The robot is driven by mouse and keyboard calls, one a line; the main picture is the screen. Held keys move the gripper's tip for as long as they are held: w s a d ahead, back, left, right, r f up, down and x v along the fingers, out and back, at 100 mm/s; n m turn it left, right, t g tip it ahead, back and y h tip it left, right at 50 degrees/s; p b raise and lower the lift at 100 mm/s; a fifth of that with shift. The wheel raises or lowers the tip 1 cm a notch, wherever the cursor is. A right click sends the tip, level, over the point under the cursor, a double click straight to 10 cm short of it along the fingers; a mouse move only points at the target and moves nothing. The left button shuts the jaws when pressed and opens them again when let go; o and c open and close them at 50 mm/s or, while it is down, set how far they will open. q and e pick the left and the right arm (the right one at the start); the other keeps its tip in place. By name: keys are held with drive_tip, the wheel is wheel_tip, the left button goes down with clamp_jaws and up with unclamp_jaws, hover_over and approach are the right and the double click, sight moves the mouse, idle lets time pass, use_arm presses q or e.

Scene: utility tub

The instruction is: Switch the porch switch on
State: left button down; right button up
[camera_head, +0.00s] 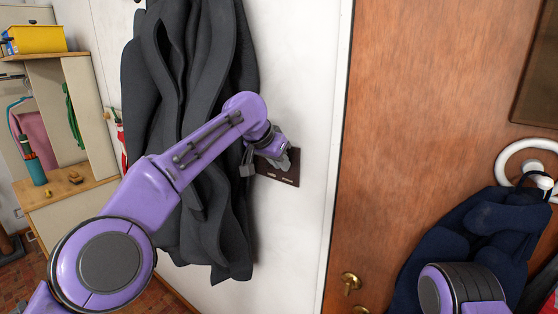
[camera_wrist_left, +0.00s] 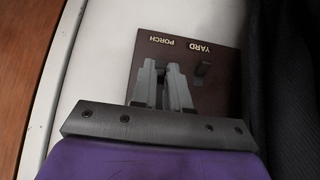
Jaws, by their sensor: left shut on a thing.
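The dark brown switch plate (camera_head: 287,176) is on the white wall, between the dark coat and the door. In the left wrist view the plate (camera_wrist_left: 222,92) carries the words PORCH and YARD, seen upside down. The small yard switch (camera_wrist_left: 203,68) stands clear to the right of my fingers. My left gripper (camera_head: 279,160) is at the plate; in the left wrist view its grey fingers (camera_wrist_left: 161,70) are just below the word PORCH. They are shut on the porch switch, which is mostly hidden between them, so its position cannot be told. My right gripper is out of view.
A dark grey coat (camera_head: 190,110) hangs close to the left of the plate, behind my left arm. The brown door (camera_head: 405,120) has a brass knob (camera_head: 350,282). A navy garment (camera_head: 470,235) hangs on it. A shelf unit (camera_head: 75,190) stands at the left.

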use_arm(q)
drive_tip(key=shift+d+f, duration=0.1)
drive_tip(key=shift+f, duration=0.2)
drive_tip(key=c, duration=1.1)
unclamp_jaws()
drive_tip(key=shift+s, duration=0.15)
drive_tip(key=shift+s+r, duration=0.1)
drive_tip(key=shift+r, duration=0.15)
drive_tip(key=b+v, duration=0.3)
drive_tip(key=v, duration=0.7)
drive_tip(key=shift+s+r, duration=0.2)
drive_tip(key=shift+s, duration=0.05)
